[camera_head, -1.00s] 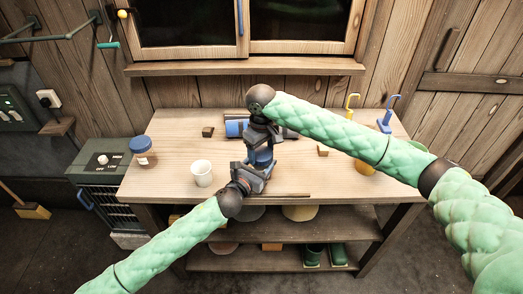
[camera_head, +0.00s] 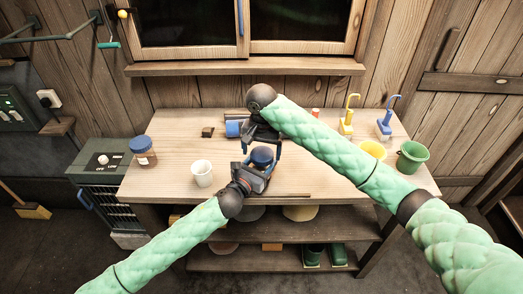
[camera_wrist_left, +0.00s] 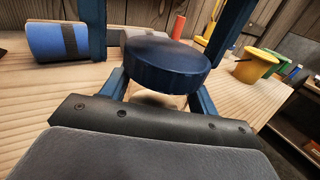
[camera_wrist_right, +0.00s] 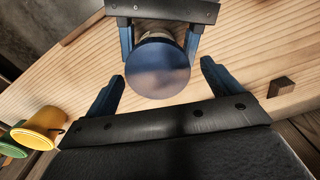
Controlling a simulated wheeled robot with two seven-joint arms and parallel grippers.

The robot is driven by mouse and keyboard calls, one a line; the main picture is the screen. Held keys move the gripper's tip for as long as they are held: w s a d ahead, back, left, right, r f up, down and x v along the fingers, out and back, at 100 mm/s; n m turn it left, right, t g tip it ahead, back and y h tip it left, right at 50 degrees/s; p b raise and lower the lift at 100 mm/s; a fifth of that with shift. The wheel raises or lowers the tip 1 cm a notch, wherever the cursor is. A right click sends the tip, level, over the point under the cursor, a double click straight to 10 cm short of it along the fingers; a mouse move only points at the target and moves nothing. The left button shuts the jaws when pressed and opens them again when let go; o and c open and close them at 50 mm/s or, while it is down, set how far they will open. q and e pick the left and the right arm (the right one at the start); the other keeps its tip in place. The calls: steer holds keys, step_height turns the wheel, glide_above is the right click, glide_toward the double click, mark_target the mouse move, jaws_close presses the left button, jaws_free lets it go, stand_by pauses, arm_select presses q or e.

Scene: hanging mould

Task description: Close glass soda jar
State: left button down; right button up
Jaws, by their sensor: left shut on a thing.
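The glass soda jar (camera_wrist_left: 168,98) stands upright on the wooden table, mostly hidden by my left gripper. A dark blue lid (camera_head: 262,156) sits level on its top; it also shows in the left wrist view (camera_wrist_left: 166,65) and, from above, in the right wrist view (camera_wrist_right: 157,68). I cannot tell how tightly it is seated. My left gripper (camera_head: 257,167) is shut on the jar below the lid, one finger on each side. My right gripper (camera_head: 265,144) is open and empty behind the jar, its fingers spread apart, clear of the lid (camera_wrist_right: 160,88).
A white cup (camera_head: 202,173) stands left of the jar. Another blue-lidded jar (camera_head: 143,152) stands at the table's left end. A blue roll (camera_head: 233,128) and a dark block (camera_head: 208,132) lie behind. Yellow (camera_head: 373,150) and green (camera_head: 412,157) buckets stand right. The front middle is clear.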

steer(key=shift+r, duration=2.2)
steer(key=shift+c, duration=0.4)
